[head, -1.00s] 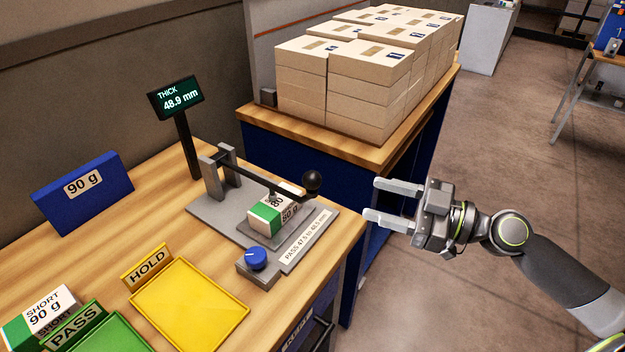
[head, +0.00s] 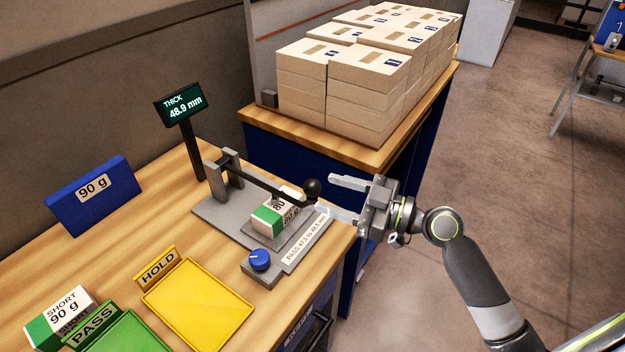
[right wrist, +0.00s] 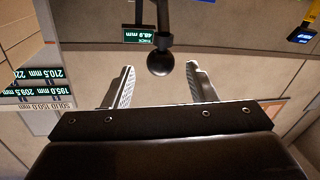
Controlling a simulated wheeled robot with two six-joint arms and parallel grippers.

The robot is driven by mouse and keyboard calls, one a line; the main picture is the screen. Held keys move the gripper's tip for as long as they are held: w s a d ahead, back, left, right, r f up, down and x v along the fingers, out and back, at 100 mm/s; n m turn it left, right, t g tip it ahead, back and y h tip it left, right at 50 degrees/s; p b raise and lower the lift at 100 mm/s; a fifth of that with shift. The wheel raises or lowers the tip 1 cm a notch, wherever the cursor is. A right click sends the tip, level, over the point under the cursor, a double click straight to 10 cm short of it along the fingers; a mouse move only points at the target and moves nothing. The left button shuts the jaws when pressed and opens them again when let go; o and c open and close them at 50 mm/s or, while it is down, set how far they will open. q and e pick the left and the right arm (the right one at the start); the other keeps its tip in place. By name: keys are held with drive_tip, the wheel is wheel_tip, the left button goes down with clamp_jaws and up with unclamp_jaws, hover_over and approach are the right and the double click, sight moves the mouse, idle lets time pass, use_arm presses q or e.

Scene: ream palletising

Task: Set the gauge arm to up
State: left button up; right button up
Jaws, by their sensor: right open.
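The gauge arm (head: 262,182) is a dark bar that runs from a grey post to a black ball knob (head: 312,188). It lies lowered over a green and white ream (head: 272,219) on the grey gauge base (head: 213,211). The display (head: 181,104) reads THICK 48.9 mm. My right gripper (head: 339,195) is open just right of the knob, its fingers pointing at it. In the right wrist view the knob (right wrist: 160,62) appears between and beyond the two fingertips, with no visible grip on it. My left gripper is not in view.
A blue dial (head: 260,260) sits at the gauge's front. A yellow HOLD tray (head: 198,308), a green PASS tray (head: 122,335) and a blue 90 g block (head: 94,195) share the table. Stacked reams (head: 370,75) stand on a bench behind. Open floor lies to the right.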

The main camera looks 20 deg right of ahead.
sight(312, 187)
drive_tip(key=p+x, duration=0.1)
drive_tip(key=x, duration=0.2)
drive_tip(key=shift+a+r, duration=0.1)
drive_tip(key=shift+r, duration=0.05)
drive_tip(key=shift+p+x, duration=0.35)
drive_tip(key=shift+x, duration=0.6)
drive_tip(key=shift+c, duration=0.2)
clamp_jaws()
